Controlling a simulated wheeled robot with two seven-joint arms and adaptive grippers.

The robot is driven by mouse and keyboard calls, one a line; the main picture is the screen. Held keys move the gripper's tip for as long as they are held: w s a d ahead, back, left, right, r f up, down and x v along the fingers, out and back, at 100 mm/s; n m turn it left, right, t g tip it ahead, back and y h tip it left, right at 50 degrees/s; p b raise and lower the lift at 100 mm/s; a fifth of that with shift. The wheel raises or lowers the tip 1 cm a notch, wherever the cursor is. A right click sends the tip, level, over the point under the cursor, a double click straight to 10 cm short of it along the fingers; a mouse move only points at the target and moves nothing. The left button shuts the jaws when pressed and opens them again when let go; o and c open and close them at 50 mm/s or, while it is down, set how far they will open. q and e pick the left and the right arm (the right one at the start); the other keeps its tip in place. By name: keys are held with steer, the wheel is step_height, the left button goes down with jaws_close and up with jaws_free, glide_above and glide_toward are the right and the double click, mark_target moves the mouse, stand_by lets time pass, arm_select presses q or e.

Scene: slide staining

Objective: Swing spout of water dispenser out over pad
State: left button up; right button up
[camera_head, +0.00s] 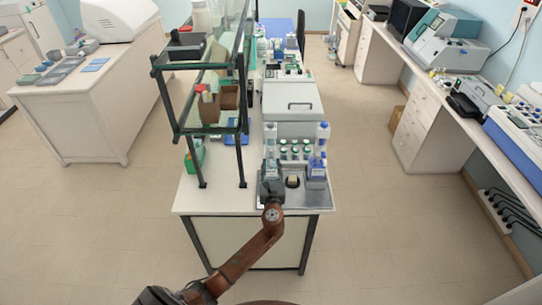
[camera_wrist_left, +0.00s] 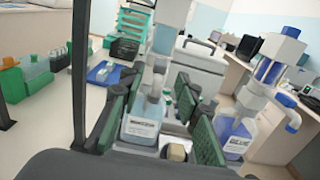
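A water dispenser (camera_wrist_left: 140,128), a clear bottle with a pale label and tall pump head, stands between my left gripper's fingers in the left wrist view. In the head view its upper part (camera_head: 270,148) shows behind my gripper; I cannot make out which way its spout points. My left gripper (camera_head: 271,186) is over the front of the steel tray. In the wrist view its green-padded fingers (camera_wrist_left: 165,120) are spread apart, with the left one close to the bottle; contact is unclear. A small beige block, perhaps the pad (camera_head: 292,181), lies right of the gripper and also shows in the wrist view (camera_wrist_left: 176,152).
Several green-capped jars (camera_head: 294,150) and a grey box instrument (camera_head: 292,100) stand behind. A green-framed shelf (camera_head: 240,120) rises at left.

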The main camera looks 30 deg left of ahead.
mark_target(271, 159)
arm_select(q)
steer(key=x, duration=0.5)
steer(key=shift+w+a, duration=0.2)
steer(key=shift+w, duration=0.1)
steer(key=shift+c, duration=0.2)
jaws_close()
